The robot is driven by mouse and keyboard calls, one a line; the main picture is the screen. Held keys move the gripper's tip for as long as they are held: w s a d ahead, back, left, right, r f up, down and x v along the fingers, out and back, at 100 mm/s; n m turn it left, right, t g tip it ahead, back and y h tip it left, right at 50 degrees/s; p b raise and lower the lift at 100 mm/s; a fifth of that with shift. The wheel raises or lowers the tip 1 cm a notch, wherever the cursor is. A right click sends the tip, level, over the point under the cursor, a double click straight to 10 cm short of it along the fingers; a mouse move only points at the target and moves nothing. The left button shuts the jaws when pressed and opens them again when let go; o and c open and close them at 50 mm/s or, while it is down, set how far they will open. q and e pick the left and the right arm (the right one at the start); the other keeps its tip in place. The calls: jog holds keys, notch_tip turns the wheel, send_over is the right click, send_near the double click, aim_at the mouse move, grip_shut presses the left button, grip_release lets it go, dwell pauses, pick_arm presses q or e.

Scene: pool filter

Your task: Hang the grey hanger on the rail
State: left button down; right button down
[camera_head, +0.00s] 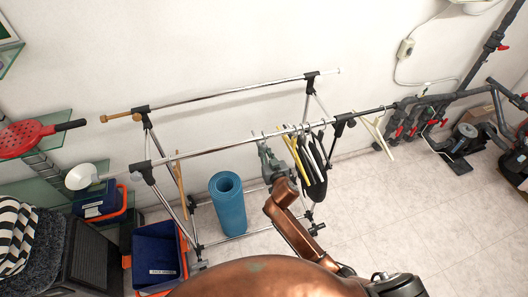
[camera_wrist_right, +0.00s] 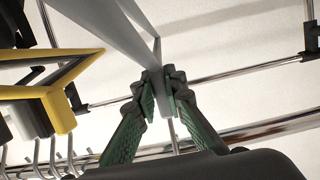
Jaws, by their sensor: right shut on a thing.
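The grey hanger (camera_wrist_right: 118,30) shows in the right wrist view, running up from the fingertips toward the top edge. My right gripper (camera_wrist_right: 163,88) is shut on it, with green pads on both sides. In the head view my right gripper (camera_head: 265,146) is at the front rail (camera_head: 215,148), just left of the hanging hangers. The hanger is mostly hidden there. In the wrist view a narrow grey part runs down between the fingers toward a rail (camera_wrist_right: 105,158). I cannot tell whether the hook touches the rail. My left gripper is not in view.
Black and yellow hangers (camera_head: 312,165) hang close to the right of my gripper; a pale hanger (camera_head: 378,134) hangs farther right. A second rail (camera_head: 225,92) runs behind. A rolled blue mat (camera_head: 228,205) stands below.

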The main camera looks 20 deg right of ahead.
jog(key=shift+s+f, duration=0.15)
jog(key=shift+f, duration=0.15)
dwell(0.4)
jog(key=c, duration=1.9)
grip_release()
jog(key=v, duration=1.2)
